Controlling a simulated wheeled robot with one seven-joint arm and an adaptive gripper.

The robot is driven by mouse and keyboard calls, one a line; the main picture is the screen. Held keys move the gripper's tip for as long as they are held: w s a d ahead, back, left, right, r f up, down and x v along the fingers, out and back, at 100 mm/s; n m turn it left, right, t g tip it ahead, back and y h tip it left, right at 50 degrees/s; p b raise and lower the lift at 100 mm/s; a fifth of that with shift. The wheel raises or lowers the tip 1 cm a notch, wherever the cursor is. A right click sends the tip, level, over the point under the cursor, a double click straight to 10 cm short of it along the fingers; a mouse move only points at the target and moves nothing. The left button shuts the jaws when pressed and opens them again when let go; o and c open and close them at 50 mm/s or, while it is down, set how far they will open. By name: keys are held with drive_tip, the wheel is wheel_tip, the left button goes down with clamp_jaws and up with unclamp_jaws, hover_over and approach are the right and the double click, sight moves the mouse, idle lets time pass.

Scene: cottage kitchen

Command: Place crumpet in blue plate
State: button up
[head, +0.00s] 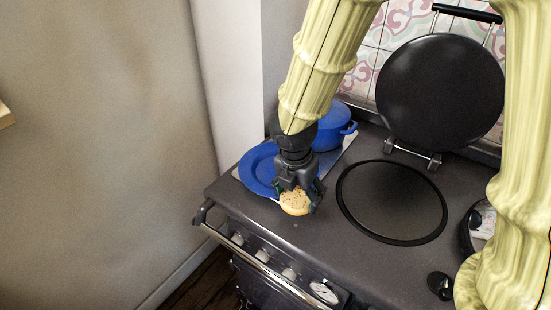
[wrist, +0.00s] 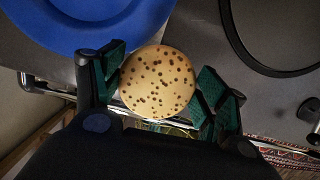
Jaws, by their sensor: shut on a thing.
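The crumpet (head: 295,202) is round, pale golden and dotted with brown holes. My gripper (head: 297,195) is shut on it. In the wrist view the crumpet (wrist: 158,82) sits between the green-padded fingers of my gripper (wrist: 160,88). The blue plate (head: 256,168) lies on the left part of the stove top, partly hidden behind my gripper. In the wrist view the plate (wrist: 85,22) is at the upper left, beside the crumpet. The crumpet is in front of the plate and to its right in the head view. I cannot tell how high the crumpet is above the stove.
A blue lidded pot (head: 334,128) stands behind the plate. A round hotplate (head: 392,203) is to the right, with its dark lid (head: 440,88) raised. A rail (head: 265,268) runs along the stove front. The stove top between gripper and front edge is clear.

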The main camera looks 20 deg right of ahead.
drive_tip(key=shift+w+d+r+n, duration=0.1)
drive_tip(key=shift+w+d+n, duration=0.15)
drive_tip(key=shift+n, duration=0.45)
drive_tip(key=shift+w, duration=0.15)
drive_tip(key=w+p, duration=0.1)
drive_tip(key=w, duration=0.4)
drive_tip(key=w+f+p, duration=0.1)
drive_tip(key=w, duration=0.4)
drive_tip(key=w+p, duration=0.1)
drive_tip(key=w, duration=0.4)
drive_tip(key=shift+w+f+p, duration=0.2)
drive_tip(key=shift+w+p, duration=0.1)
drive_tip(key=shift+w, duration=0.1)
drive_tip(key=shift+a+f+p, duration=0.1)
drive_tip(key=shift+f+p, duration=0.4)
drive_tip(key=shift+f, duration=1.25)
drive_tip(key=shift+s, duration=0.1)
drive_tip(key=o, duration=0.7)
drive_tip(key=shift+f, duration=0.1)
drive_tip(key=shift+c, duration=0.2)
drive_tip(key=shift+o, duration=0.5)
wheel_tip(320, 180, up, 12)
drive_tip(key=s+a+b, duration=0.1)
drive_tip(key=s, duration=0.1)
drive_tip(key=shift+a, duration=0.3)
